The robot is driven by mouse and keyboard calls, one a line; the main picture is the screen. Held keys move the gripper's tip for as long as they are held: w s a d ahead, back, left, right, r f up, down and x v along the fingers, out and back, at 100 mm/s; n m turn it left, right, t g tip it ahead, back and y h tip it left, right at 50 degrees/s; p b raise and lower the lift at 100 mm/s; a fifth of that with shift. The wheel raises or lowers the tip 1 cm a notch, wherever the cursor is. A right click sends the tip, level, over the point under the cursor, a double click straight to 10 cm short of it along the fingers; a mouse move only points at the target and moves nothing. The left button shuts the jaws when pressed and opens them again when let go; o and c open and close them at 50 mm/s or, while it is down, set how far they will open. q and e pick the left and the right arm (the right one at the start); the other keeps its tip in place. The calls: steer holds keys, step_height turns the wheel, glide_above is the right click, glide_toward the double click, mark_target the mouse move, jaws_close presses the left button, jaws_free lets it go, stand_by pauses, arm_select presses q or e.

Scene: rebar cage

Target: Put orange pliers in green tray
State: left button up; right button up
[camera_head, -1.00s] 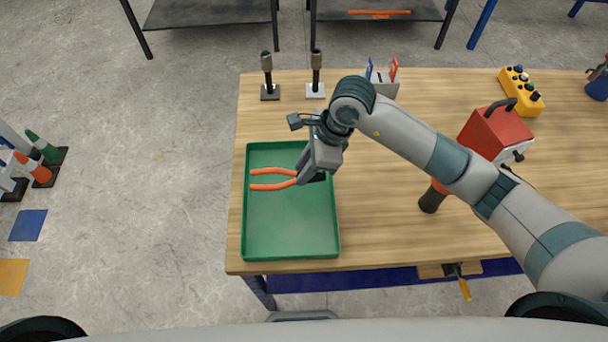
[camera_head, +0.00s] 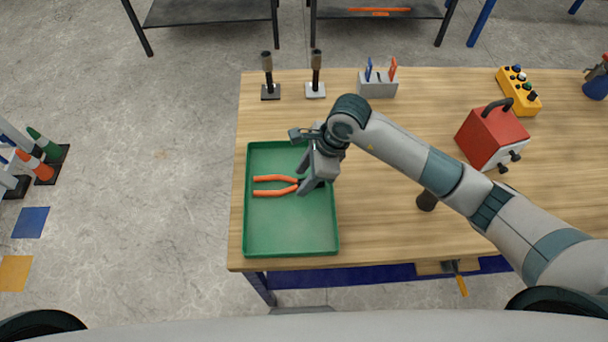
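The orange pliers (camera_head: 275,178) show over the upper middle of the green tray (camera_head: 290,246), with their handles pointing left. The tray lies at the left end of the wooden table. My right gripper (camera_head: 305,186) is at the right end of the pliers, over the tray, and appears shut on them; its fingers hide the pliers' head. I cannot tell whether the pliers touch the tray floor. My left gripper is not in view.
Two upright tools on small bases (camera_head: 268,76) (camera_head: 315,75) stand behind the tray. A grey holder (camera_head: 378,86), a red box (camera_head: 491,138), and a yellow button box (camera_head: 519,91) stand farther right. A dark-ended tool (camera_head: 427,200) lies partly under my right arm.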

steer(key=shift+r, duration=0.15)
steer(key=shift+d+r, duration=0.25)
steer(key=shift+r, duration=0.3)
steer(key=b+v, duration=0.3)
steer(key=v, duration=0.7)
steer(key=shift+r+b, duration=0.3)
steer(key=shift+r, duration=0.05)
steer(key=shift+d, duration=0.15)
